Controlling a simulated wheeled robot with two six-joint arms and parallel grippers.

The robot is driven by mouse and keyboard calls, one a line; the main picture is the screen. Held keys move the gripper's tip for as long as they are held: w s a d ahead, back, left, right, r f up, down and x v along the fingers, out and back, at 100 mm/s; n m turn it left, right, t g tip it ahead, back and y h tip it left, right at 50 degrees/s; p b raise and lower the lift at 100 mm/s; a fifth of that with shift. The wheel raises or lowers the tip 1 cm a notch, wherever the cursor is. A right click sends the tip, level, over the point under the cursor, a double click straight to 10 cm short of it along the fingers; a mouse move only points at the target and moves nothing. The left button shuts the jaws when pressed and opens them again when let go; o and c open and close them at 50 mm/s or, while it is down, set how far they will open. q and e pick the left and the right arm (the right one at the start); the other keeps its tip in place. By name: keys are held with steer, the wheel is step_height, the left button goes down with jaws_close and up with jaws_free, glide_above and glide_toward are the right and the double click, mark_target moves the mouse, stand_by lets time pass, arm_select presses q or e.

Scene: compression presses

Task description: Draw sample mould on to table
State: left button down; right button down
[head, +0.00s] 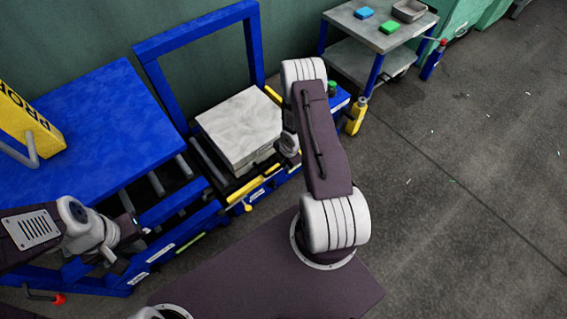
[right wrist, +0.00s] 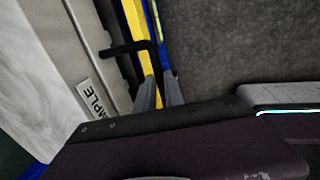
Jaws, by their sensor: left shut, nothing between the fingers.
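The sample mould is a pale grey, mottled block (head: 243,122) on the blue press frame in the head view. In the right wrist view its side carries a partly readable label ending in "MPLE" (right wrist: 95,103), and a black bent handle (right wrist: 128,48) stands out from it. My right gripper (right wrist: 160,95) has its two grey fingertips at the lower end of this handle, one on either side. I cannot tell whether they grip it. My left gripper (head: 122,238) is shut and empty beside the left press frame.
A blue press table (head: 85,125) with a yellow panel (head: 28,120) stands at the left. A blue upright frame (head: 252,50) rises behind the mould. A grey trolley (head: 375,32) holds small blocks and a tray at the back. Open floor (head: 460,150) lies to the right.

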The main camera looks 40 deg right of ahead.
steer(key=c, duration=1.5)
jaws_free()
steer(key=shift+a, duration=0.1)
steer(key=shift+o, duration=0.2)
step_height(320, 180, up, 9)
steer(key=s+p, duration=0.1)
steer(key=p, duration=0.3)
steer(key=shift+s+p, duration=0.35)
steer(key=shift+s, duration=0.05)
